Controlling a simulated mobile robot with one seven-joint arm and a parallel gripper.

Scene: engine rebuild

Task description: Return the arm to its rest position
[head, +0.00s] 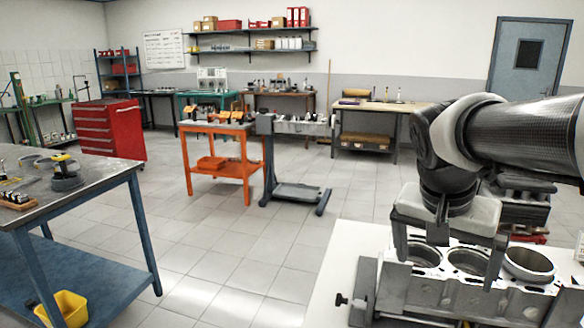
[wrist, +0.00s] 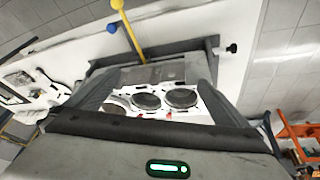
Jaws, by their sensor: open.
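My gripper (head: 443,250) is at the right of the head view, pointing down above the engine block (head: 450,290). Its two fingers are spread apart with nothing between them. The grey block has several round cylinder bores along its top and sits on a white surface (head: 340,268). In the wrist view, the block (wrist: 150,75) shows between the open fingers (wrist: 148,88), with bores facing up. The fingers hide parts of the block in both views. I cannot tell the exact gap between fingertips and block.
A blue-legged metal bench (head: 100,185) with a yellow bin (head: 70,308) stands at left. An orange cart (head: 215,150) and a grey stand (head: 290,190) are mid-room. A red tool cabinet (head: 108,130) is behind. Open tiled floor lies between. A yellow-handled tool (wrist: 130,30) shows beside the block.

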